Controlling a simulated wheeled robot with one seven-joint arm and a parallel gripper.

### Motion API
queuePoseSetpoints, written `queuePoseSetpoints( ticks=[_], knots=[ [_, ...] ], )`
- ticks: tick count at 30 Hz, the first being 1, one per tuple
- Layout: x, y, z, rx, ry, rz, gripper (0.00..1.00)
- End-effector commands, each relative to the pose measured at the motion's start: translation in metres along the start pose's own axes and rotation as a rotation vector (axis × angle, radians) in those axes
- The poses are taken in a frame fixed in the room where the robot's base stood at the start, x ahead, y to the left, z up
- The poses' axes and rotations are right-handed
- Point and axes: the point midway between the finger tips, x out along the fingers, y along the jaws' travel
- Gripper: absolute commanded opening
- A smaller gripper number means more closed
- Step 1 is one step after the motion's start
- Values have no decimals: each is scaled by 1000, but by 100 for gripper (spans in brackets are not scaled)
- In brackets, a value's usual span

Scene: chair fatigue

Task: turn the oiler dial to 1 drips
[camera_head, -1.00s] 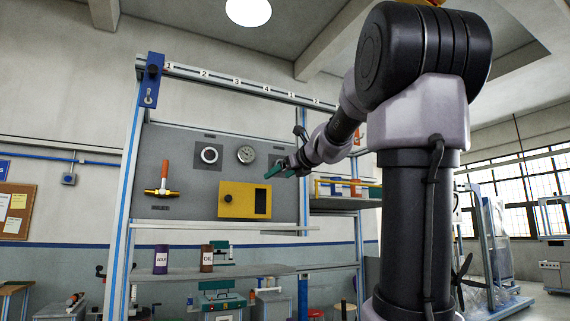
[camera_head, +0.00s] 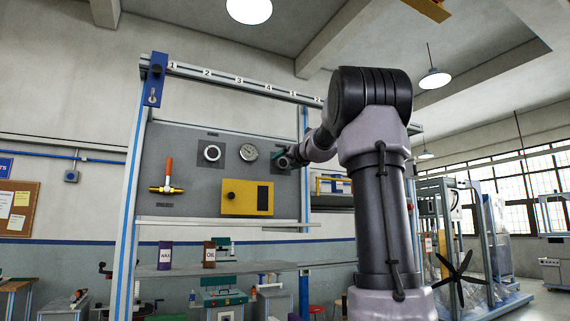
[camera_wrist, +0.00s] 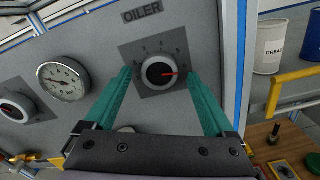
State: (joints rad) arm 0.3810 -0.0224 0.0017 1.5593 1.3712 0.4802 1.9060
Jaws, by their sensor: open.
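The oiler dial (camera_wrist: 158,72) is a black round knob with a red pointer, on a dark square plate under the "OILER" label (camera_wrist: 142,16) in the wrist view. The red pointer points to the right. Small numbers ring the knob, too small to read surely. My gripper (camera_wrist: 159,73) is open, its two teal fingers on the left and right of the knob with gaps showing. In the head view my gripper (camera_head: 288,154) is at the right end of the grey panel (camera_head: 200,145), where it partly hides the dial.
A gauge (camera_wrist: 63,79) and another dial (camera_wrist: 16,107) are left of the oiler dial. A yellow box (camera_head: 236,198) and an orange-handled valve (camera_head: 168,176) are on the panel. A shelf with a grease can (camera_wrist: 271,46) and yellow rail (camera_wrist: 290,82) is at the right.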

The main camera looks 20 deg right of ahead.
Motion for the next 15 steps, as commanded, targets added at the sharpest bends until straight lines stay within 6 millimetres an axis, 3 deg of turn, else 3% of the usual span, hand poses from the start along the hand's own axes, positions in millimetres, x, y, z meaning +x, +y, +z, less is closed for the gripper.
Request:
queuePoseSetpoints(
  ticks=[11, 15],
  knots=[
    [6, 0, 0, -1, -1, 0, 89],
    [6, 0, 0, -1, 0, 0, 35]
  ],
)
